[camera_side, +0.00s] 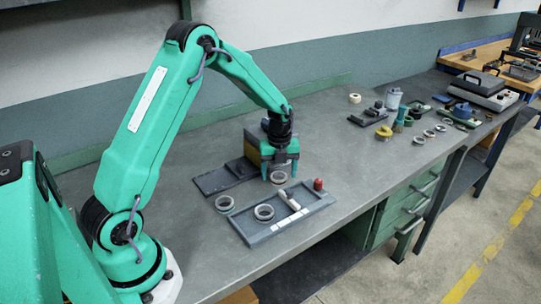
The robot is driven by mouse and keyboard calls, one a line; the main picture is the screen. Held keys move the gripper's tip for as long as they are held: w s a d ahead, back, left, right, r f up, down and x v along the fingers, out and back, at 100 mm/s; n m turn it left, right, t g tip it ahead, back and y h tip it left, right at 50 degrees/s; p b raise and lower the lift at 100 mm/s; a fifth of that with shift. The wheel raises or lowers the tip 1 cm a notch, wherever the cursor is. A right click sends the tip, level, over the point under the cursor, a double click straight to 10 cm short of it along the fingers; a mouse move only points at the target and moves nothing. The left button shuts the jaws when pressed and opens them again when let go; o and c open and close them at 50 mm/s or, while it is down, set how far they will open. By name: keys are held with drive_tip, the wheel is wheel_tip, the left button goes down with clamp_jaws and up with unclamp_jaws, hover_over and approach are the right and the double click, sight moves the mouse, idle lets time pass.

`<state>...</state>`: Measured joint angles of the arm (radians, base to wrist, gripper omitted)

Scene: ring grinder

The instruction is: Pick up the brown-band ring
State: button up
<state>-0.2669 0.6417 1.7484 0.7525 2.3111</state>
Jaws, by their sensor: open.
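My gripper (280,172) is open and points down, low over the bench. A pale grey ring (278,177) lies at its fingertips, seemingly between or just below them; I cannot tell whether the fingers touch it. A ring with a greenish look (224,203) lies on the bench left of the tray. Another grey ring (264,212) sits in the left part of the shallow grey tray (312,212). The rings are too small here for me to tell for sure which has the brown band.
Several rings, jars and a yellow part (384,133) stand farther right. The bench between is clear.

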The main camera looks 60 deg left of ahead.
drive_tip(key=shift+f, duration=0.5)
drive_tip(key=shift+c, duration=0.4)
drive_tip(key=c, duration=1.1)
